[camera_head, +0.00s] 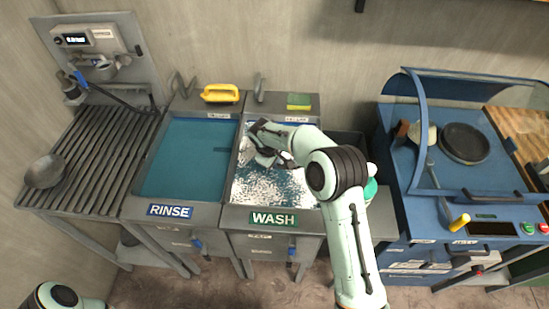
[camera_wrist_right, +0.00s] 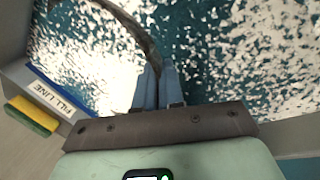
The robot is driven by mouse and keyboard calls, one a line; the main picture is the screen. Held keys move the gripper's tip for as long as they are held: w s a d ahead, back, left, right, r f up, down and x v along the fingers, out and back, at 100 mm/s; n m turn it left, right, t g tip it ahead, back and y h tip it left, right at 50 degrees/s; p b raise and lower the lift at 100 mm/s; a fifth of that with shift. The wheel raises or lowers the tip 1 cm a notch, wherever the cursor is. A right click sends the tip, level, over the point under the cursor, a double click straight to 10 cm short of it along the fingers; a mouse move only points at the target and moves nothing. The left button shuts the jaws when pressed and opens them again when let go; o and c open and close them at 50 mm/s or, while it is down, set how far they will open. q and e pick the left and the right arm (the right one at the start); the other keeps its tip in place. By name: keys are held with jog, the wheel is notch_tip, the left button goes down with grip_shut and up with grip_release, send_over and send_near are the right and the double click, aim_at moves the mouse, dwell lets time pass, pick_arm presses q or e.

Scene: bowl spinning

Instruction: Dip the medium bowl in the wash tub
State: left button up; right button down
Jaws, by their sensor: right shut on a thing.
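The wash tub (camera_head: 240,197), labelled WASH, stands in the middle of the head view and holds blue water with white foam. My right gripper (camera_head: 266,157) is low over its far left part. In the right wrist view, its fingers (camera_wrist_right: 159,82) are shut on the thin curved rim of the medium bowl (camera_wrist_right: 141,30). The bowl appears down in the foamy water, with foam on both sides of its rim; most of its body is hidden. My left gripper is out of view; only part of my left arm shows at the bottom left.
The rinse tub (camera_head: 186,160) with clear blue water adjoins on the left. A metal bowl (camera_head: 45,171) sits on the slatted drainboard (camera_head: 98,150). A yellow-green sponge (camera_head: 299,101) and yellow-handled brush (camera_head: 221,93) lie behind the tubs. A blue cooking station (camera_head: 400,190) stands right.

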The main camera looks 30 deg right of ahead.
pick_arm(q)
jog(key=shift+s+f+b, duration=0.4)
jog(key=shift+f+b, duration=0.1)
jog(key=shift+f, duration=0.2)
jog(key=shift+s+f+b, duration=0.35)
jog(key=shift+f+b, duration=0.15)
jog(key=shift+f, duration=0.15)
pick_arm(e)
jog(key=shift+f, duration=2.75)
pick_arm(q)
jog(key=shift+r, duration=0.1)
pick_arm(e)
jog(key=shift+w+d+p, duration=0.35)
jog(key=shift+w+p, duration=0.2)
jog(key=shift+p, duration=0.05)
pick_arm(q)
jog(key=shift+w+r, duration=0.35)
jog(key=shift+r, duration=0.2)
pick_arm(e)
jog(key=shift+s+a+b, duration=0.3)
jog(key=shift+s+b, duration=0.3)
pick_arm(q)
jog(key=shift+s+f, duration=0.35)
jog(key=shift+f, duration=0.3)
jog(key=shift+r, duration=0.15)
pick_arm(e)
jog(key=shift+w, duration=0.15)
